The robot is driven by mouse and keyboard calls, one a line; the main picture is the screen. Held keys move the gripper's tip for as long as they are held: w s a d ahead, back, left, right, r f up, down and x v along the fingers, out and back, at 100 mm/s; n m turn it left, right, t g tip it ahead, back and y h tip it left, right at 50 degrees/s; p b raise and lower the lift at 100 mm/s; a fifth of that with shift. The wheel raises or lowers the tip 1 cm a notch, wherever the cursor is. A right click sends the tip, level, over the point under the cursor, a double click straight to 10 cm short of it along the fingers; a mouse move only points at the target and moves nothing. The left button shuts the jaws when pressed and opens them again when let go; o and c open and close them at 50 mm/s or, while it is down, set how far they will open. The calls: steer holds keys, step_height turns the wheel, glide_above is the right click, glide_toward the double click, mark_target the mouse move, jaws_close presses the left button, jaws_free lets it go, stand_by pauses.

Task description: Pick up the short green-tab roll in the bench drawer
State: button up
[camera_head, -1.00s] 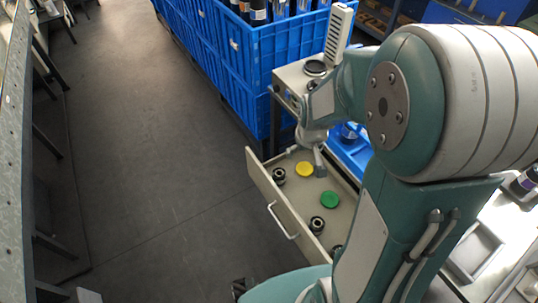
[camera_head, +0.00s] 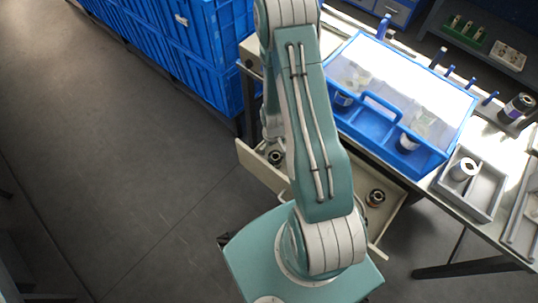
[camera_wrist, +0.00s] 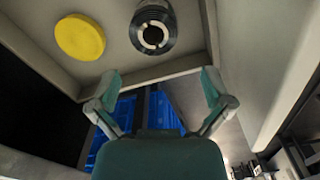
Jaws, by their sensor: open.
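The bench drawer (camera_head: 260,168) stands open below the bench, with its middle hidden behind my arm in the head view. Dark rolls show at its left (camera_head: 275,157) and right (camera_head: 375,198). My gripper (camera_wrist: 160,90) is open and empty in the wrist view, its fingers spread near the drawer's edge (camera_wrist: 150,73). Beyond the fingertips, inside the drawer, lie a yellow round-topped piece (camera_wrist: 80,37) and a dark roll with a pale ring (camera_wrist: 153,33). The short green-tab roll is in neither current view. My gripper is hidden in the head view.
A blue case with a clear lid (camera_head: 400,85) lies on the bench beside my arm. A grey tray (camera_head: 475,190) holds a white roll (camera_head: 463,169). Stacked blue crates (camera_head: 190,45) stand at the back left. The floor (camera_head: 120,180) at left is clear.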

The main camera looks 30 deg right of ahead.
mark_target(274, 155)
steer(key=f, duration=0.4)
steer(key=shift+s+d, duration=0.15)
steer(key=shift+d, duration=0.2)
steer(key=shift+a+f, duration=0.15)
steer(key=shift+f, duration=0.7)
step_height(274, 155, down, 4)
steer(key=shift+r, duration=0.25)
steer(key=shift+d+f, duration=0.25)
steer(key=shift+f, duration=0.3)
steer(key=shift+a, duration=0.15)
steer(key=c, duration=1)
